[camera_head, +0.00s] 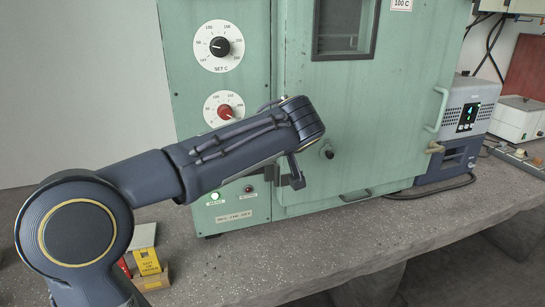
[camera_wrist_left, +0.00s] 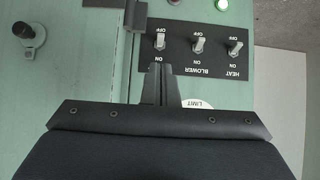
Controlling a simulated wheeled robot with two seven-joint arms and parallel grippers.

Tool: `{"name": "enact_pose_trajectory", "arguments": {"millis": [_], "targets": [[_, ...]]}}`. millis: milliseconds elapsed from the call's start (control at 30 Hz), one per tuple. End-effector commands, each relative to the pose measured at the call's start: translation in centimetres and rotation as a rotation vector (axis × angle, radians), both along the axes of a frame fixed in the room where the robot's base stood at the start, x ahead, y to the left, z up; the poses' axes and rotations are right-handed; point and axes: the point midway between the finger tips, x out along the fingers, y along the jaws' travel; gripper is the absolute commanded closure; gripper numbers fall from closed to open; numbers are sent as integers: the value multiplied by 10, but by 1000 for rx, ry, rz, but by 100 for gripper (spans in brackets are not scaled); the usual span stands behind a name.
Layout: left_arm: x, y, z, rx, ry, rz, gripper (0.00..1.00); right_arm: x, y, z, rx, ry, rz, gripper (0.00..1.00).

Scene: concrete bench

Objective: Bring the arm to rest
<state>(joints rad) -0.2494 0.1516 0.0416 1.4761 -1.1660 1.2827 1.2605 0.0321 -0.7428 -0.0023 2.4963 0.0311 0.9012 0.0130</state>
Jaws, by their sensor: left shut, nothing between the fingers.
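My left arm comes in from the left in the head view and reaches across the front of a green oven (camera_head: 350,110). My left gripper (camera_head: 294,178) is in front of the oven, near the seam between control panel and door, and looks shut and empty. In the left wrist view the gripper's fingers (camera_wrist_left: 160,75) are together, just by a black switch plate (camera_wrist_left: 180,58) marked heat and blower. The toggle switches (camera_wrist_left: 198,45) on it show upside down. I cannot tell whether the fingers touch the panel. My right gripper is out of view.
The oven carries a white dial (camera_head: 219,46), a red knob (camera_head: 225,112) and a door handle (camera_head: 440,110). A grey-blue device (camera_head: 465,125) stands right of it on the concrete bench (camera_head: 300,255). A yellow block (camera_head: 147,262) lies near my arm. The bench front is mostly clear.

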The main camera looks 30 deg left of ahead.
Motion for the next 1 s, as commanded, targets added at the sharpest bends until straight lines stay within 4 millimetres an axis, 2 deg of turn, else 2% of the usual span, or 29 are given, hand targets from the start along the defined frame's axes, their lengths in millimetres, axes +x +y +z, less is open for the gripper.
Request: {"name": "enact_pose_trajectory", "arguments": {"millis": [700,767,867,1000], "targets": [[-5,3,3,-6,12,-9,100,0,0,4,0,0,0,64],[-17,4,2,-25,46,-37,100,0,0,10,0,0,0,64],[-56,3,-8,-93,146,-142,100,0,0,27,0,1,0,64],[-140,-21,-35,-252,286,-386,100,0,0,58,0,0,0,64]]}}
